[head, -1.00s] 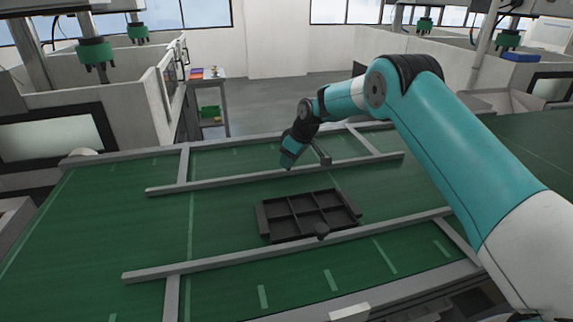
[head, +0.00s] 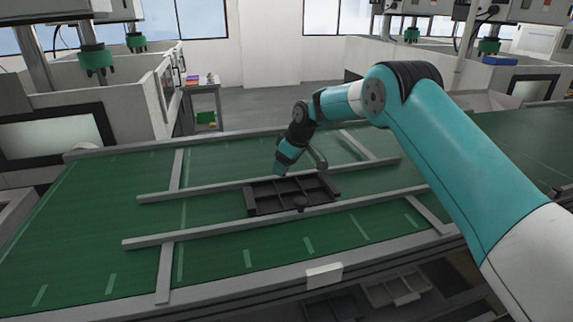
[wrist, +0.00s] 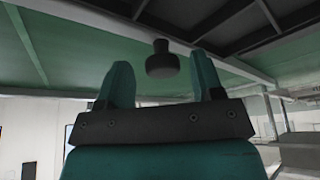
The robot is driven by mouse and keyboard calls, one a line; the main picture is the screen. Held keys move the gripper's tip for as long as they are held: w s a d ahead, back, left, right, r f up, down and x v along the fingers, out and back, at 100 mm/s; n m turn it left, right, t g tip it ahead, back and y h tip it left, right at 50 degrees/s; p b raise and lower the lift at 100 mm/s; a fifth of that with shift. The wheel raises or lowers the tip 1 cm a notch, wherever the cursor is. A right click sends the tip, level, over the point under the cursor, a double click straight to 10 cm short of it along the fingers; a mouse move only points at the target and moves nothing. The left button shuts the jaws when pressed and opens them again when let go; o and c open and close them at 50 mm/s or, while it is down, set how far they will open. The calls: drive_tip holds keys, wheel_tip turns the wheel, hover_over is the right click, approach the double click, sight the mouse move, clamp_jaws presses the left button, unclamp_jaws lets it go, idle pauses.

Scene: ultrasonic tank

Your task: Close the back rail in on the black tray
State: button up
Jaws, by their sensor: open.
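The black tray (head: 319,196), divided into compartments, lies on the green conveyor between two grey rails. The back rail (head: 200,189) runs right along the tray's back edge, with little or no gap visible; I cannot tell if they touch. My gripper (head: 281,170) is low at the back rail, behind the tray. In the wrist view my gripper (wrist: 162,78) is open, its teal fingers either side of a dark knob (wrist: 161,62), with space around it. The tray also shows there (wrist: 225,20).
Grey crossbars (head: 177,170) (head: 165,273) join the rails to the conveyor's sides. Green conveyor (head: 90,215) is clear on the left. A small side table (head: 203,90) stands behind.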

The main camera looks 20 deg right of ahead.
drive_tip(key=shift+a, duration=0.15)
drive_tip(key=b+v, duration=0.3)
drive_tip(key=v, duration=1.4)
drive_tip(key=shift+r, duration=0.2)
drive_tip(key=s+a+r+g, duration=0.1)
drive_tip(key=s+a, duration=0.2)
drive_tip(key=s, duration=0.7)
drive_tip(key=s+a+m+g+y, duration=0.1)
drive_tip(key=s+a, duration=0.3)
drive_tip(key=s, duration=0.7)
drive_tip(key=s+a+r, duration=0.1)
drive_tip(key=s+a, duration=0.2)
drive_tip(key=s, duration=0.7)
drive_tip(key=s+f+m+g, duration=0.1)
drive_tip(key=s+f, duration=0.3)
drive_tip(key=s, duration=0.8)
drive_tip(key=shift+d, duration=0.35)
drive_tip(key=shift+s+f, duration=0.1)
